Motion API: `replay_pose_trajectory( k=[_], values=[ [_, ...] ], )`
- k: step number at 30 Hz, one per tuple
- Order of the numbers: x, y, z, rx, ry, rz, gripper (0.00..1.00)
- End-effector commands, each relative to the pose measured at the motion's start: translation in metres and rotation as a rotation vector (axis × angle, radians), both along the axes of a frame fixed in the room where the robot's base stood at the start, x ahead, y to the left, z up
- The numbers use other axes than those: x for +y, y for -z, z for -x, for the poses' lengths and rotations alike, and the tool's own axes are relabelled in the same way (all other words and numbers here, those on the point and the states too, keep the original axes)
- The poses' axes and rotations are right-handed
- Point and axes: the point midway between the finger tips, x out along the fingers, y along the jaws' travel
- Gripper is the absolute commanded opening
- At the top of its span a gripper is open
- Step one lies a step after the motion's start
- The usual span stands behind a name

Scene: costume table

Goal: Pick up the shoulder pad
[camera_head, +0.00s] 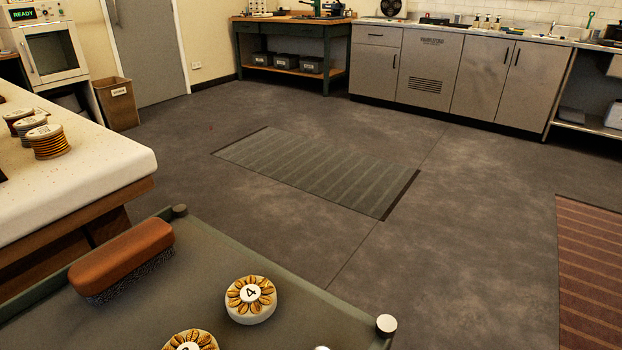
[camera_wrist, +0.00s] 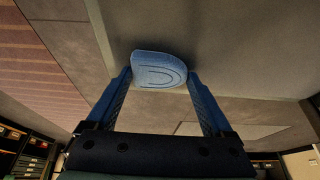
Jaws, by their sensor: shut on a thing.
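A blue, rounded shoulder pad (camera_wrist: 158,66) with curved stitched lines shows in the wrist view. It sits between the two blue fingertips of my gripper (camera_wrist: 159,75), which is shut on it at its left and right sides. The pad's near end lies between the fingers and its far end reaches a little past the tips. Neither the pad nor my gripper shows in the head view.
A green-grey table (camera_head: 330,310) at the front holds a brown brush (camera_head: 122,252) and round pieces with petal patterns, one marked 4 (camera_head: 250,299). A white-topped table (camera_head: 95,165) with thread spools (camera_head: 48,142) stands at left. The floor beyond is open.

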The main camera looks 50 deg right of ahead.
Motion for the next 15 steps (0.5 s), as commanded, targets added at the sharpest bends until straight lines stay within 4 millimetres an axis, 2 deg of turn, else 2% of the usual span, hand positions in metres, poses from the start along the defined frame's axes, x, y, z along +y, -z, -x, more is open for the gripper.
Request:
replay_pose_trajectory(
  k=[8,11,15],
  values=[
    [0.000,-0.002,0.000,0.000,0.000,0.000,0.33],
    [0.000,-0.012,-0.001,-0.002,-0.002,0.001,0.33],
    [0.000,-0.041,-0.001,-0.003,-0.001,0.002,0.33]
  ],
)
